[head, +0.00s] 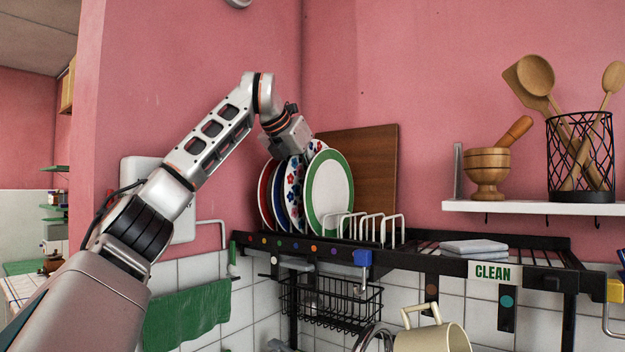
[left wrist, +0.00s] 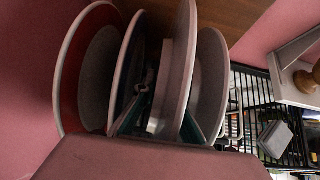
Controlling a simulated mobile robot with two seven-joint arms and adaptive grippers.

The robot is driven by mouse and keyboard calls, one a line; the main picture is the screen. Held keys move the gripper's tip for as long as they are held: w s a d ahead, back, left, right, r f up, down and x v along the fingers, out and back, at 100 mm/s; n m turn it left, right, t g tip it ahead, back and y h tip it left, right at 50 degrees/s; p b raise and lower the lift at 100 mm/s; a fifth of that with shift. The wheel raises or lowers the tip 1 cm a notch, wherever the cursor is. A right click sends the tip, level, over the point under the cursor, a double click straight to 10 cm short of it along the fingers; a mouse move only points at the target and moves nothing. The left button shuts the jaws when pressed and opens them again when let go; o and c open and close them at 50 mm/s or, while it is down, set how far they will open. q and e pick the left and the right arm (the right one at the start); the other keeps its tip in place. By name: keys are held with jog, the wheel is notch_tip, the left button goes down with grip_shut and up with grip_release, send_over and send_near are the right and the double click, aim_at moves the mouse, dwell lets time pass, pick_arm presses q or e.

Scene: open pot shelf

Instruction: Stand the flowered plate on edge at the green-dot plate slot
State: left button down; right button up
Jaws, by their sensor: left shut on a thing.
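The flowered plate (head: 292,188), white with red and blue flowers, stands on edge in the plate row on the black shelf, between a blue-rimmed plate (head: 279,195) and a green-rimmed plate (head: 340,187). My left gripper (head: 301,152) is over its upper edge and shut on it. In the left wrist view the flowered plate (left wrist: 181,60) shows edge-on between the fingers of my left gripper (left wrist: 168,118). The green-rimmed plate hides much of it in the head view. Small coloured dots (head: 313,248) mark the front rail; I cannot pick out the green one surely. My right gripper is not in view.
A red-rimmed plate (head: 264,195) stands at the row's left end. Empty white wire dividers (head: 391,230) stand to the right. A brown board (head: 375,165) leans behind. Folded grey cloths (head: 473,247) lie further right on the shelf. A wire basket (head: 330,300) hangs below.

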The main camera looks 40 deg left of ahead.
pick_arm(q)
jog(key=c, duration=2)
grip_release()
jog(key=v, duration=1.2)
jog(key=shift+s, duration=0.1)
